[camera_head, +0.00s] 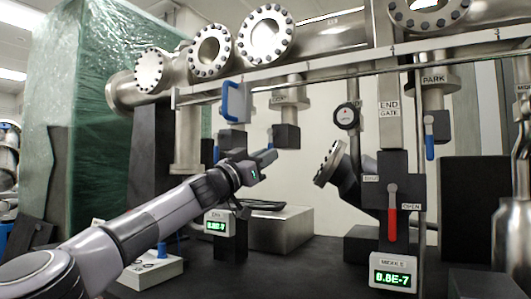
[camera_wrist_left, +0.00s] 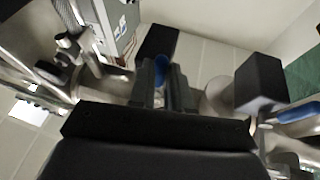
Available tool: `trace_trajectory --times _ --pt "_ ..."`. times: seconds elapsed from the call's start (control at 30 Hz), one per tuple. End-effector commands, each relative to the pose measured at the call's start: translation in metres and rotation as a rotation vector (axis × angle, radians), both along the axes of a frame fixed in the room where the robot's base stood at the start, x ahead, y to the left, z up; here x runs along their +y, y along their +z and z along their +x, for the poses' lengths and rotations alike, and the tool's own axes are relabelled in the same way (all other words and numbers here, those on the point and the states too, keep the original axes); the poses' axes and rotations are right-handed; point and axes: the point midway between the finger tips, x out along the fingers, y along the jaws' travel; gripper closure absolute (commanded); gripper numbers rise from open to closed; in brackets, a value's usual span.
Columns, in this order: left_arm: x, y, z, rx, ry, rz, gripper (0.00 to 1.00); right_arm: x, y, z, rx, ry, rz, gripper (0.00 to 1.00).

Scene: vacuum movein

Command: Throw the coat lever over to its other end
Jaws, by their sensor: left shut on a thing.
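The coat valve (camera_head: 286,136) hangs from the pipework in the middle of the head view as a dark block under a small label. My left gripper (camera_head: 270,157) is just below this block, its fingers pointing up and right. In the left wrist view my left gripper (camera_wrist_left: 162,85) is shut on a blue lever (camera_wrist_left: 161,68), whose tip shows between the two dark fingers. A dark block (camera_wrist_left: 157,42) stands right behind this lever. My right gripper is not in view.
A red lever (camera_head: 392,222) sits on the end gate at the right, and a blue lever (camera_head: 430,140) hangs at the park valve. A tilted flange (camera_head: 329,163) stands right of my gripper. In the left wrist view another blue lever (camera_wrist_left: 298,112) is at the right.

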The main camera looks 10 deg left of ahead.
Motion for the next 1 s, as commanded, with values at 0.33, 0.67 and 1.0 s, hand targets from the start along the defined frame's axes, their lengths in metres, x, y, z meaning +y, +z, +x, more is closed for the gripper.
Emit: trace_trajectory --times 0.33,0.67,1.0 --pt "0.0063 -0.0044 0.0026 -0.001 0.016 0.015 1.0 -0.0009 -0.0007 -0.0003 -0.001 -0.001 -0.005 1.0" --pt "0.0046 -0.0021 0.0016 0.0 0.011 0.008 0.59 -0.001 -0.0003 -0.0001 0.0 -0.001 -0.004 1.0" --pt "0.0075 -0.0055 -0.0029 -0.001 0.009 0.005 0.59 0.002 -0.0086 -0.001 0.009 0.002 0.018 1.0"
